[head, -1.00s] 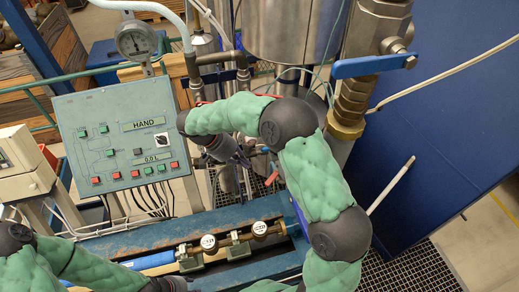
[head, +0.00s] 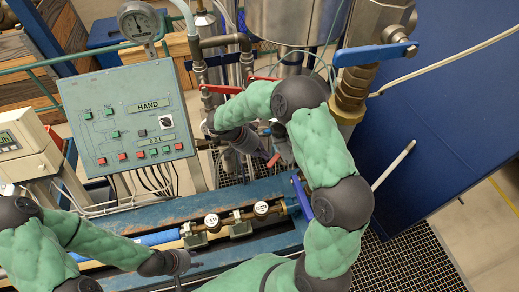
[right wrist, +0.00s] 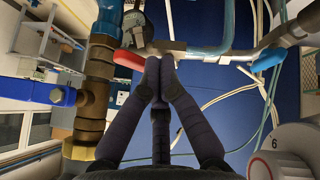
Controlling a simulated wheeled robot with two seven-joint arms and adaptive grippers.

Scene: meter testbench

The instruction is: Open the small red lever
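The small red lever (head: 273,160) shows in the head view low on the pipework, below the bend of my right arm. In the right wrist view a red lever (right wrist: 128,60) lies just left of my fingertips, in front of a metal pipe. My right gripper (right wrist: 160,62) has its fingertips together beside that lever. Whether they touch it is unclear. In the head view my right gripper (head: 262,152) points down and right at the small lever, partly hidden. My left gripper (head: 185,262) hangs over the blue bench at lower left, its fingers too small to read.
Two longer red levers (head: 222,89) sit higher on the pipes, behind my right forearm. A blue-handled valve (head: 375,54) stands at upper right. The control panel (head: 125,118) is left. Brass meters (head: 212,222) lie along the blue bench (head: 140,222). Thin hoses cross near the pipes.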

